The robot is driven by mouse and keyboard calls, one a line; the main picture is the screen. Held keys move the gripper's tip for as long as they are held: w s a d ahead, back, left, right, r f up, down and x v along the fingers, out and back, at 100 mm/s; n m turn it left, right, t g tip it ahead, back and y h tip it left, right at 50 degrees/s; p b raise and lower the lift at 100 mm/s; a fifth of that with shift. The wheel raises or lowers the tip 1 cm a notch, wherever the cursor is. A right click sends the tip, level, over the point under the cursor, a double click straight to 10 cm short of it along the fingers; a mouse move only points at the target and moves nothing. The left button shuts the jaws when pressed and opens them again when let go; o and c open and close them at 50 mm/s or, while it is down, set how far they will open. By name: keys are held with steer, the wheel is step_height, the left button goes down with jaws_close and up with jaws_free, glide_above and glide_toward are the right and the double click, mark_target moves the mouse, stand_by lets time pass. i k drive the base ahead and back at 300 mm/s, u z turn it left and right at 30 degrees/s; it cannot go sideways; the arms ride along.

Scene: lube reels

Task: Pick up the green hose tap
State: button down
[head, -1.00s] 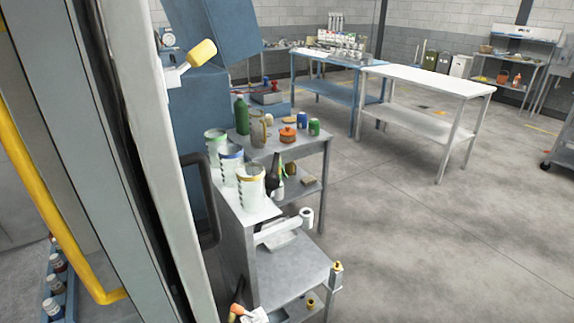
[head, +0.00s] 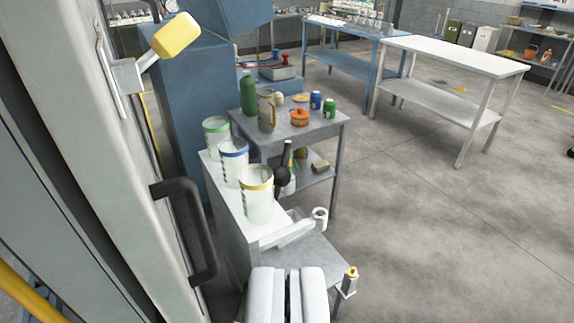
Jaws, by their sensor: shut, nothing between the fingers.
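My gripper (head: 287,273) shows at the bottom middle of the head view. Its two pale fingers are together with nothing held. I cannot make out a green hose tap for certain. Green items in view are a tall green bottle (head: 249,95) and a small green can (head: 329,108) on the grey bench. They stand beyond my gripper, well apart from it.
A grey bench (head: 318,128) also holds an orange pot (head: 299,118) and a blue can (head: 315,99). Several white tins stand on a nearer white-topped cabinet (head: 217,178). A large panel with a black handle (head: 189,230) fills the left.

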mark_target(289, 166)
steer(key=z, duration=0.95)
steer(key=i, duration=7.05)
steer(key=u, duration=0.05)
